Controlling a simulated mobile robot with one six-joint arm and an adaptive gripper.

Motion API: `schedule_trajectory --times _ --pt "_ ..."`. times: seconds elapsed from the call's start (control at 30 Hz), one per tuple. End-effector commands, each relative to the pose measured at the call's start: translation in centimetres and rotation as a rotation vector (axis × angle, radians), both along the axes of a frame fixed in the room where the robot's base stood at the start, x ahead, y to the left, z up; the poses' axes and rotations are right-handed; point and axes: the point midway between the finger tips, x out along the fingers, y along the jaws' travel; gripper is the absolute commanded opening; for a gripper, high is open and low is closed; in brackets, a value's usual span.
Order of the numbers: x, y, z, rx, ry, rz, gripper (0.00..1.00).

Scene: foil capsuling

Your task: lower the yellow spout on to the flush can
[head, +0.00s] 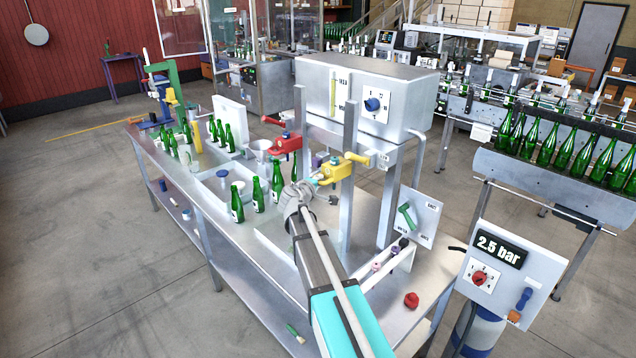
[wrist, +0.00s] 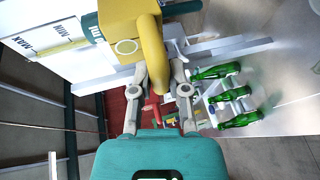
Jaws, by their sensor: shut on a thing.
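The yellow spout (head: 337,171) sits on the right-hand post of the steel filling frame. In the wrist view its block and down-curving nozzle (wrist: 154,62) fill the upper middle. My gripper (wrist: 161,75) has its two grey fingers on either side of the nozzle, shut on it. In the head view my arm reaches up from the lower right, and its wrist hides part of the area under the spout. I cannot make out the flush can for certain in either view.
A red spout (head: 286,144) is on the left-hand post. Several green bottles (head: 258,196) stand on the steel bench to the left. A panel with a green lever (head: 407,214) stands at the right.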

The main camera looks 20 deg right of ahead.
Motion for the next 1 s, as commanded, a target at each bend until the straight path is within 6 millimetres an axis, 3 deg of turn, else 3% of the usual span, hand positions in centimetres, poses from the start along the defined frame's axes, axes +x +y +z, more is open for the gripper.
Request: schedule_trajectory --times 0.37,1.0 --pt "0.0 -0.1 -1.8 0.002 0.0 0.002 0.0" --pt "0.0 -0.1 -10.3 0.003 0.0 0.001 0.0"
